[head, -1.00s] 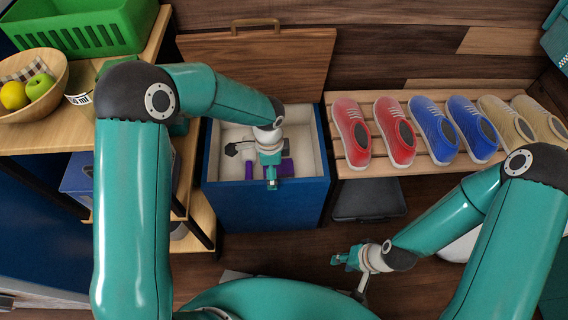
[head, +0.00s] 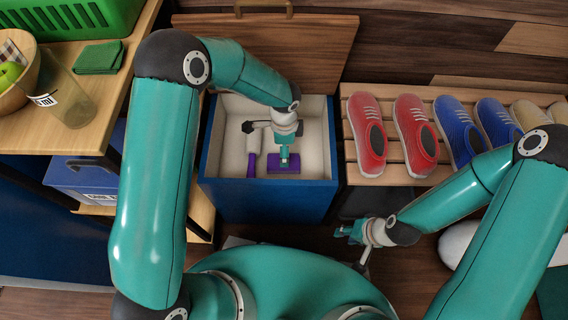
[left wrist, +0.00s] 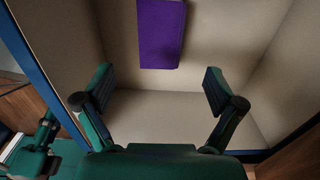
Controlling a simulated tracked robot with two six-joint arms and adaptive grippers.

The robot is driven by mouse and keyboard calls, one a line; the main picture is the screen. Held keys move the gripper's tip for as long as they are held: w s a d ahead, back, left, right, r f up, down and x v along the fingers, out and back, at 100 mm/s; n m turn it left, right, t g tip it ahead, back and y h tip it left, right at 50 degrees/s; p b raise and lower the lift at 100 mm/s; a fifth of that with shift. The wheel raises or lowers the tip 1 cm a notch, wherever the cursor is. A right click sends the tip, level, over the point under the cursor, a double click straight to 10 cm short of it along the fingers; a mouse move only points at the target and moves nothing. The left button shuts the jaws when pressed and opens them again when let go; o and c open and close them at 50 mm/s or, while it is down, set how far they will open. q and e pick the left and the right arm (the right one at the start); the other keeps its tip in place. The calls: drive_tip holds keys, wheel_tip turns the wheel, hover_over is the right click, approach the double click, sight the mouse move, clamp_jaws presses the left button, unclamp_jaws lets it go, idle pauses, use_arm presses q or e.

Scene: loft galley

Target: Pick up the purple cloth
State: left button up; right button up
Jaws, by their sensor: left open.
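The purple cloth (head: 292,168) lies flat and folded inside the open blue box with a pale lining. In the left wrist view the cloth (left wrist: 161,35) is a purple rectangle on the pale floor of the box, beyond my fingertips. My left gripper (left wrist: 158,88) is open with nothing between its fingers. In the head view the left gripper (head: 284,158) reaches down into the box over the cloth and hides part of it. My right gripper (head: 350,232) hangs in front of the box, to its right; its fingers are too small to judge.
The blue box (head: 265,200) has its wooden lid (head: 330,40) raised behind it. A white and purple item (head: 253,150) lies left of the cloth. A shoe rack (head: 385,178) stands to the right. A wooden shelf (head: 105,95) stands left, bearing a green cloth (head: 99,57) and a glass.

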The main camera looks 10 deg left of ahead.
use_arm(q)
wheel_tip(320, 180, down, 5)
drive_tip(key=shift+r+b, duration=0.2)
drive_tip(key=shift+b, duration=0.3)
drive_tip(key=shift+w+d+f+b, duration=0.15)
drive_tip(key=shift+f+b, duration=1)
drive_tip(key=shift+f, duration=1.5)
drive_tip(key=shift+c, duration=0.2)
drive_tip(key=c, duration=1.2)
drive_tip(key=shift+r, duration=0.15)
wheel_tip(320, 180, up, 20)
drive_tip(key=p, duration=0.6)
